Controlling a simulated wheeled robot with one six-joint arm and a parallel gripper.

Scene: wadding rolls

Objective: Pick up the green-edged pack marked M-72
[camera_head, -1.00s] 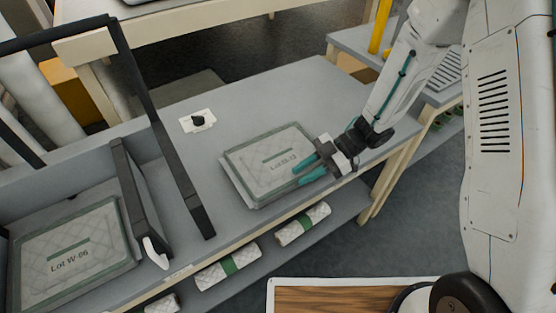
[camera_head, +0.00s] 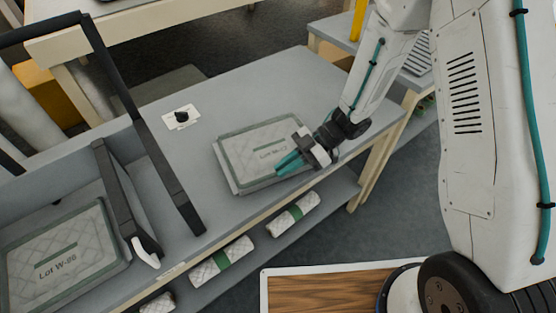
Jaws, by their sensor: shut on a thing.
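A flat quilted pale pack with a green edge (camera_head: 247,152) is at the middle of the grey worktable (camera_head: 290,85). Its label starts with "Lot", but the rest is too blurred to read for certain. My gripper (camera_head: 289,162), with teal fingers, is shut on the pack's right front side. The fingers cover part of its top. I cannot tell whether the pack touches the table or is slightly raised.
Another quilted pack, labelled Lot W-06 or similar (camera_head: 62,238), lies at the left beside a black frame (camera_head: 160,150). A white card with a black knob (camera_head: 182,117) lies behind. Green-banded rolls (camera_head: 293,214) sit on the shelf below. The table's back right is clear.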

